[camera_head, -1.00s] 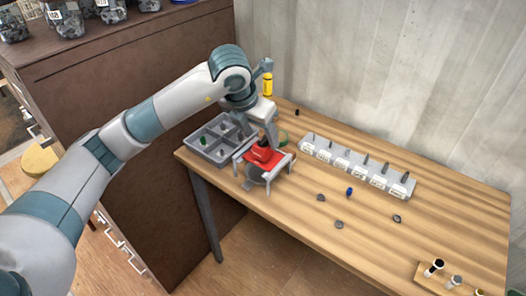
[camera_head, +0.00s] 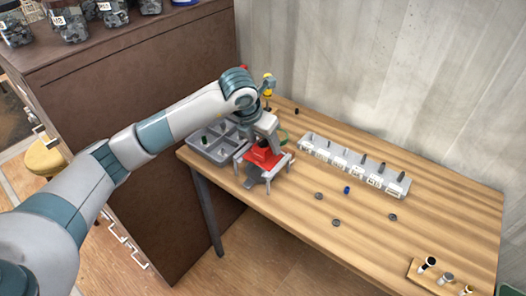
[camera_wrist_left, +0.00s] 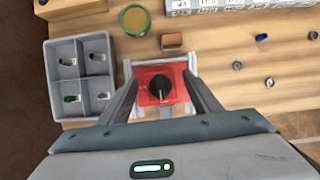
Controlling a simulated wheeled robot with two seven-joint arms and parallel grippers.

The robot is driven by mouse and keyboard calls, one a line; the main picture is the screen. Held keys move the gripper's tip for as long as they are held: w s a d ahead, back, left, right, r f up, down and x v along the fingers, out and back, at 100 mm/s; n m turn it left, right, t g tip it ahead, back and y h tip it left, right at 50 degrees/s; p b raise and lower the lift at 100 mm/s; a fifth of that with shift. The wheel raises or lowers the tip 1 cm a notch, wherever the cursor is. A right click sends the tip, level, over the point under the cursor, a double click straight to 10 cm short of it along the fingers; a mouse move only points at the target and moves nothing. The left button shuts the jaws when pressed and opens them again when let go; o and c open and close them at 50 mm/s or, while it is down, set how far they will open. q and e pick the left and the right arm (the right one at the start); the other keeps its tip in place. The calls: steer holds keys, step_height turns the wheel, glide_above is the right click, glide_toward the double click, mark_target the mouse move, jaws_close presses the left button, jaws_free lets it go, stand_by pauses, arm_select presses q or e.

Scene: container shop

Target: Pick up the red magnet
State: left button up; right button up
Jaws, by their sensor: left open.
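A red, flat block with a black knob on top, which looks like the red magnet (camera_wrist_left: 154,92), sits near the left part of the wooden table. It also shows in the head view as a red patch (camera_head: 262,158) below my left wrist. My left gripper (camera_wrist_left: 161,78) is open above it, with one finger on either side of the red block in the wrist view. Whether the fingers touch it cannot be told. In the head view the left gripper (camera_head: 265,163) partly covers it. My right gripper is not in view.
A grey compartment tray (camera_wrist_left: 50,72) with small parts stands left of the gripper. A round green-rimmed container (camera_wrist_left: 135,19) and a small brown block (camera_wrist_left: 172,41) lie behind. A labelled grey rack (camera_head: 350,172) and loose small parts are to the right. The table's front edge is close.

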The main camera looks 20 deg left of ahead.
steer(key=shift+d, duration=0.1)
arm_select(q)
jaws_close()
steer(key=shift+r, duration=0.2)
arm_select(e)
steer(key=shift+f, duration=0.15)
